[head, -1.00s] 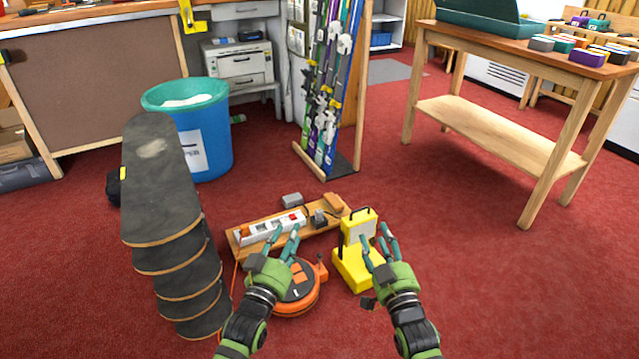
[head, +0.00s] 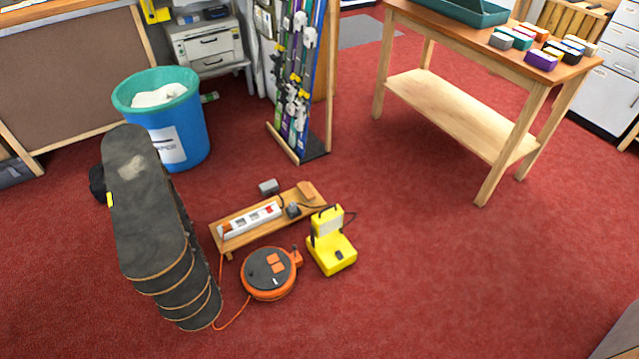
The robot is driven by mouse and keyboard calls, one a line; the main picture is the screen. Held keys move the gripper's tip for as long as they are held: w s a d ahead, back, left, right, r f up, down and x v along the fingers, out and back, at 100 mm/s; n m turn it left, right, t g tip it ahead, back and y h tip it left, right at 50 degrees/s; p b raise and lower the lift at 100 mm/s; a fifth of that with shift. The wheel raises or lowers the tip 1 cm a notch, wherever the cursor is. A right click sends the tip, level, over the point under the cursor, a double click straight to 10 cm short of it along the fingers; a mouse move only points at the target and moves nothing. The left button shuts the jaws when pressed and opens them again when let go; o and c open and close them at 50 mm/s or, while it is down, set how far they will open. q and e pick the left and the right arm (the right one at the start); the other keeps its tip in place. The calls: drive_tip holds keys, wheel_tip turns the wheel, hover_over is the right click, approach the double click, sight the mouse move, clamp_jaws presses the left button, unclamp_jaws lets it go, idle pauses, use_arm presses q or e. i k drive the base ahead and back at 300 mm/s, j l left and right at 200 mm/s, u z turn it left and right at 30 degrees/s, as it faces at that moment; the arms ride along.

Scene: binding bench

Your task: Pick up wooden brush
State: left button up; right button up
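I cannot make out a wooden brush for certain. A small orange-brown block (head: 306,190) lies at the far right end of a low wooden board (head: 235,240) on the floor; it is too small to tell whether it is a brush. Neither of my grippers is in the head view.
On the red carpet stand a white power strip (head: 250,219) on the board, an orange cable reel (head: 268,286), a yellow lamp (head: 332,250), a stack of skateboard decks (head: 150,220) and a blue bin (head: 180,135). A wooden table (head: 450,110) stands right. Carpet at lower right is clear.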

sight(306, 193)
drive_tip(key=i+l+z, duration=0.6)
drive_tip(key=i, duration=0.15)
drive_tip(key=i+l+z, duration=0.1)
drive_tip(key=i+z, duration=0.15)
drive_tip(key=i, duration=0.15)
drive_tip(key=i+l+z, duration=0.1)
drive_tip(key=i+z, duration=0.2)
drive_tip(key=i+u, duration=0.3)
drive_tip(key=i, duration=0.2)
drive_tip(key=i+u, duration=0.3)
drive_tip(key=i, duration=0.25)
drive_tip(key=i+l+u, duration=0.15)
drive_tip(key=i+u, duration=0.15)
drive_tip(key=i, duration=0.2)
drive_tip(key=i+l+u, duration=0.25)
drive_tip(key=i, duration=0.2)
drive_tip(key=i+u, duration=0.25)
drive_tip(key=u, duration=0.25)
drive_tip(key=i+u, duration=0.25)
drive_tip(key=u, duration=0.25)
drive_tip(key=i+l+u, duration=0.15)
drive_tip(key=u, duration=0.35)
drive_tip(key=i+l+u, duration=0.25)
drive_tip(key=u, duration=0.25)
